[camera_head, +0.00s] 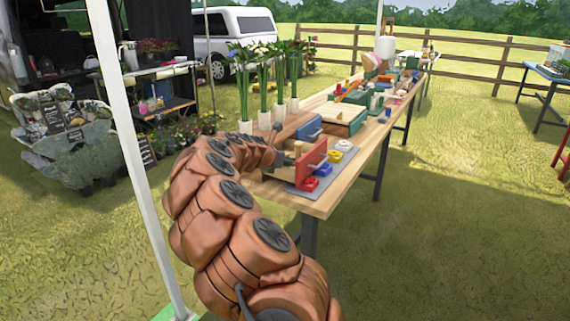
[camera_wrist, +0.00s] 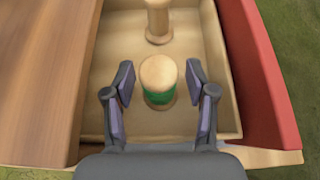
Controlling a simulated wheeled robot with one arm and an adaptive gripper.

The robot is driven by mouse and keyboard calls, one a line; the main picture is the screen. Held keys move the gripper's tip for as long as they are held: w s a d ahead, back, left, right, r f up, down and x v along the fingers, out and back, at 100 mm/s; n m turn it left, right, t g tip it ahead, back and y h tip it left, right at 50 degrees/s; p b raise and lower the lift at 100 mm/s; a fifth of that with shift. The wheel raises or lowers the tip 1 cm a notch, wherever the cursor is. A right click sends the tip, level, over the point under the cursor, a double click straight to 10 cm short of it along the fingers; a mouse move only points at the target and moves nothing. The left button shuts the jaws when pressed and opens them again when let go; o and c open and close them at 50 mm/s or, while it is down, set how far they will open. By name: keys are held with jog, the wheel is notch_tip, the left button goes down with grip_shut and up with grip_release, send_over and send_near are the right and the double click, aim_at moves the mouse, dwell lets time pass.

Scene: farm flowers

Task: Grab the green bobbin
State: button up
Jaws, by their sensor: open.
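The green bobbin (camera_wrist: 158,81) stands upright in a shallow wooden drawer (camera_wrist: 97,90) in the wrist view. It has a pale wooden top and a green band around its middle. My gripper (camera_wrist: 160,84) is open, with one finger on each side of the bobbin and a gap on both sides. A plain wooden bobbin (camera_wrist: 158,20) stands farther back in the same drawer. In the head view my gripper (camera_head: 285,159) is at the near end of the table, by the drawer with the red front (camera_head: 312,163); the green bobbin cannot be made out there.
The red drawer front (camera_wrist: 262,80) rises close to the right of my gripper in the wrist view. On the long wooden table (camera_head: 325,203) are red, blue and yellow pieces on a grey mat (camera_head: 338,170), a blue drawer front (camera_head: 308,128) and flowers in white vases (camera_head: 246,127).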

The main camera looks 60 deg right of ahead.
grip_shut()
dwell(0.4)
jog(key=shift+r, duration=0.1)
